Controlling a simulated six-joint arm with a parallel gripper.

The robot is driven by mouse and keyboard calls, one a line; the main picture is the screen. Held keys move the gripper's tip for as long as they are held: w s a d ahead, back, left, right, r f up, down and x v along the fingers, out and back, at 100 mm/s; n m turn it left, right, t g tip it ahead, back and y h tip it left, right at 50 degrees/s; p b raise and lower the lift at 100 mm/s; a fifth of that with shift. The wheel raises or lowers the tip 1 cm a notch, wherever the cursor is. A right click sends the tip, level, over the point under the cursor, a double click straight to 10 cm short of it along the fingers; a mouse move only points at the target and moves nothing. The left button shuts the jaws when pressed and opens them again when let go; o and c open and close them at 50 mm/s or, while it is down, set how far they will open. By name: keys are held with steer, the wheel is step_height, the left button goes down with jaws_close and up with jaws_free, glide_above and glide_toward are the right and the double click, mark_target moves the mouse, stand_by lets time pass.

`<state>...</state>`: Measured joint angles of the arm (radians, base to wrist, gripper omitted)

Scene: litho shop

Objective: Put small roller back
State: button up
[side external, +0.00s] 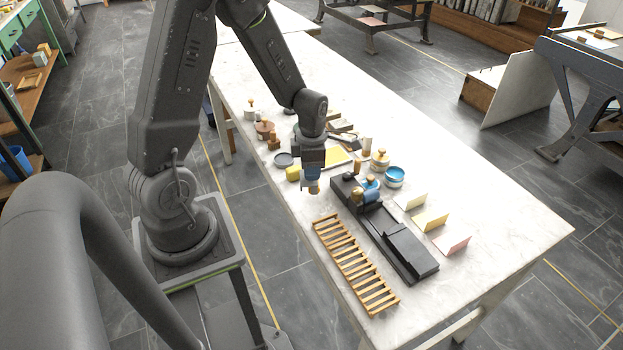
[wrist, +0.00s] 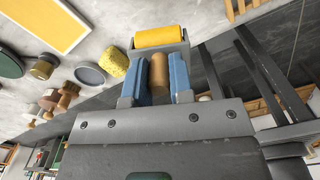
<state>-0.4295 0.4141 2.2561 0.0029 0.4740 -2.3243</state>
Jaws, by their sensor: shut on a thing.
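My gripper (wrist: 158,80) is shut on the wooden handle of the small roller (wrist: 160,37), which has a yellow cylinder in a grey frame. In the side view my gripper (side external: 312,183) holds it above the marble table, left of the black press bed and just beyond the far end of the slatted wooden rack (side external: 342,250). The roller is small and mostly hidden by the fingers there. A corner of wooden slats also shows at the top of the wrist view (wrist: 240,8).
The black press bed (side external: 408,250) carries a blue roller (side external: 371,194). A yellow sponge (side external: 292,174), a dark round dish (side external: 284,159) and a blue ink tin (side external: 394,175) stand nearby. Coloured cards (side external: 431,221) stand to the right. The table's right end is clear.

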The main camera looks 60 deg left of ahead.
steer(key=shift+f, duration=1.8)
